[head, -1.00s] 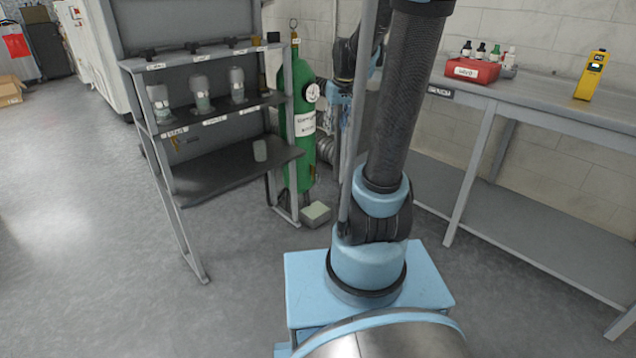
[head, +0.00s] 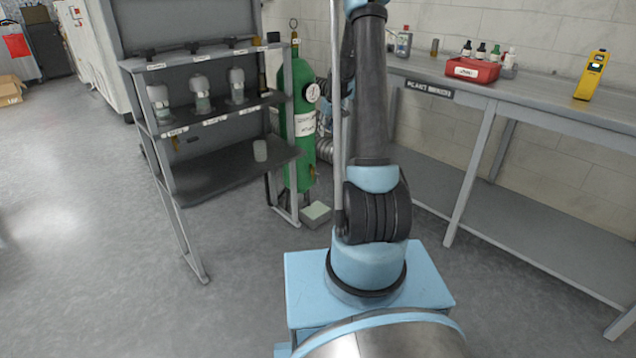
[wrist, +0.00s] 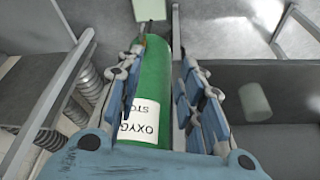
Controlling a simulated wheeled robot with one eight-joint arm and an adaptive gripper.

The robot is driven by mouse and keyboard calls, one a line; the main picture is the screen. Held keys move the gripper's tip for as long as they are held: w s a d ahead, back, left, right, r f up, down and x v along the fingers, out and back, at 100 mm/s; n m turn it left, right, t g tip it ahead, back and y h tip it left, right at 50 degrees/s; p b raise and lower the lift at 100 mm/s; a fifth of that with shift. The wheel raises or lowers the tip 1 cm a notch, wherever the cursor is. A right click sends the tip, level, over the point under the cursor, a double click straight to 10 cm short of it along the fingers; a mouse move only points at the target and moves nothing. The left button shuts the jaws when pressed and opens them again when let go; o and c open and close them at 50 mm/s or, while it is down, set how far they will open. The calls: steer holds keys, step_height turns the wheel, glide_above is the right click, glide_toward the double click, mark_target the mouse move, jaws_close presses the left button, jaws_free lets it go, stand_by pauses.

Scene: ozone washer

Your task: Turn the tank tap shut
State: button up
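The green oxygen tank (head: 303,160) stands upright beside the shelf unit, with a round gauge near its top. In the wrist view the green tank (wrist: 155,75) fills the space between my gripper's (wrist: 160,62) two blue fingers. They are spread apart, and I cannot tell whether either touches the tank. A small yellowish part with a dark bar (wrist: 148,22) shows beyond the fingertips, perhaps the same tap. In the head view my gripper (head: 325,118) is mostly hidden beside the tank.
The shelf unit (head: 230,165) with several jars stands left of the tank. A ribbed metal hose (wrist: 92,88) lies beside it. A small pale box (head: 316,213) is on the floor near its foot. The bench (head: 540,110) with a red box is on the right.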

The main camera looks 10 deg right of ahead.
steer(key=w+f, duration=0.7)
steer(key=f, duration=0.3)
steer(key=n, duration=0.1)
glide_toward(319, 176)
steer(key=x, duration=1.2)
steer(key=shift+w+f, duration=0.15)
steer(key=shift+f, duration=0.05)
steer(key=shift+a, duration=0.1)
jaws_close()
